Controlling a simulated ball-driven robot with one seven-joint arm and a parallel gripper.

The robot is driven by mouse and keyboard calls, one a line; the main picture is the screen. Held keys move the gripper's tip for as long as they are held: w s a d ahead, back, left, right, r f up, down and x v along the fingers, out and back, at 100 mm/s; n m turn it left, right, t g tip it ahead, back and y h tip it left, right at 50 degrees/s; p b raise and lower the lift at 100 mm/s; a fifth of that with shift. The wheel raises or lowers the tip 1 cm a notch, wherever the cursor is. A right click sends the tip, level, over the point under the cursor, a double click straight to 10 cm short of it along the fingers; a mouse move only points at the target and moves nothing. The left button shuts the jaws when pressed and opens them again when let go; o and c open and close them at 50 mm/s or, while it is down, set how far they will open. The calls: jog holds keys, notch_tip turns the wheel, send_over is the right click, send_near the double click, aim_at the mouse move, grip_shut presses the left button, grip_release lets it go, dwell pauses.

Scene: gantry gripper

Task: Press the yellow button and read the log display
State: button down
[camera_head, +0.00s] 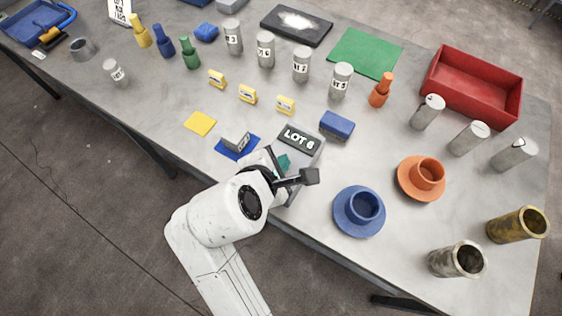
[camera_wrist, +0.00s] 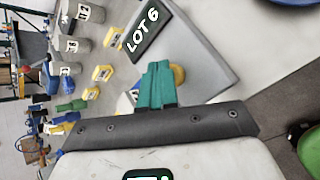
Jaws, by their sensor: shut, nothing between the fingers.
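The log display (camera_head: 299,140) is a dark plate with white letters reading "LOT 6". It sits on a grey sloped box (camera_head: 312,158) near the table's front edge, and it also shows in the wrist view (camera_wrist: 146,33). My gripper (camera_head: 284,162) has teal fingers, shut and empty, over the lower part of the box. In the wrist view my gripper (camera_wrist: 158,68) is right beside the yellow button (camera_wrist: 178,74), covering part of it. I cannot tell whether the fingers touch it. In the head view the button is hidden by my arm.
A blue card holder (camera_head: 237,145) and a yellow square (camera_head: 200,123) lie left of the box. A blue block (camera_head: 337,125) is behind it, and a blue cup on a saucer (camera_head: 345,226) is to the right. Several labelled grey canisters and small yellow tags stand farther back.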

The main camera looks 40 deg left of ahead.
jog(key=shift+f, duration=0.2)
jog(key=shift+r, duration=0.15)
jog(key=shift+r+p, duration=0.85)
jog(key=shift+p, duration=0.4)
jog(key=shift+r+p, duration=0.5)
jog(key=shift+r, duration=2)
